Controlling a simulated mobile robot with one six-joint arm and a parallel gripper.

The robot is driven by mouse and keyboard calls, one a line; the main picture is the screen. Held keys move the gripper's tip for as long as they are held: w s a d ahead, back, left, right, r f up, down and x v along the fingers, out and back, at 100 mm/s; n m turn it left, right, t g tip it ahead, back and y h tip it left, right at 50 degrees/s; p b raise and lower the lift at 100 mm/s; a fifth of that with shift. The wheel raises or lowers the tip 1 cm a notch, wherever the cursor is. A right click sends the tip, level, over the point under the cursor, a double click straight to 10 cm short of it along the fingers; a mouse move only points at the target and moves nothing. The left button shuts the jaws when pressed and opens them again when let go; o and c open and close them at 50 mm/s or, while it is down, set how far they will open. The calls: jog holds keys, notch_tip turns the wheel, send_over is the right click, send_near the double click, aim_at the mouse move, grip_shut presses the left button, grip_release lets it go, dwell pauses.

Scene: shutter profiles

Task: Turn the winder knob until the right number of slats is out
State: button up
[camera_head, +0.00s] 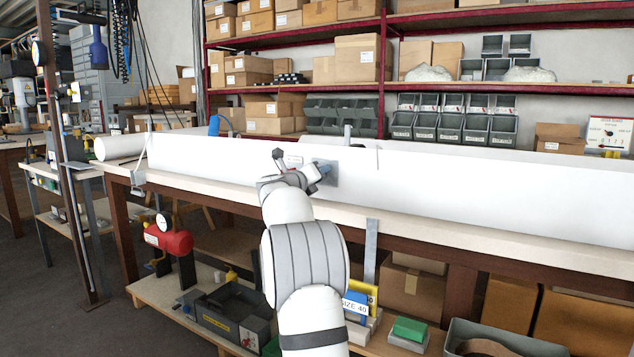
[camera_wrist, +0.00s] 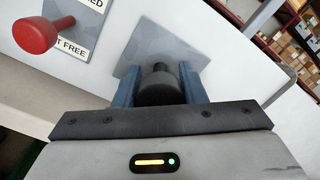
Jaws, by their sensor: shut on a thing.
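The winder knob (camera_wrist: 158,88) is a dark round knob in front of a grey metal plate (camera_wrist: 140,48) on the white casing. My gripper (camera_wrist: 160,92) has its two blue fingers on either side of the knob, shut on it. In the head view my arm reaches up to the casing, and my gripper (camera_head: 318,172) is at the grey plate (camera_head: 328,174); the knob is hidden there. A red-knobbed lever (camera_wrist: 40,34) stands beside a label (camera_wrist: 78,25) that is partly cut off, with "FREE" readable. I cannot make out any slats in either view.
The long white casing (camera_head: 480,190) lies along the workbench (camera_head: 420,229). Shelves with boxes (camera_head: 362,57) and grey bins (camera_head: 440,128) stand behind. A red tank (camera_head: 168,238) and a yellow-and-blue item (camera_head: 358,299) are below the bench.

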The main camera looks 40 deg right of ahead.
jog(key=shift+m+b, duration=0.45)
jog(key=shift+m, duration=0.35)
jog(key=o, duration=1)
jog(key=shift+c, duration=0.2)
jog(key=v, duration=0.7)
jog(key=shift+s+a+p, duration=0.15)
jog(key=shift+a+p, duration=0.15)
jog(key=shift+p, duration=0.1)
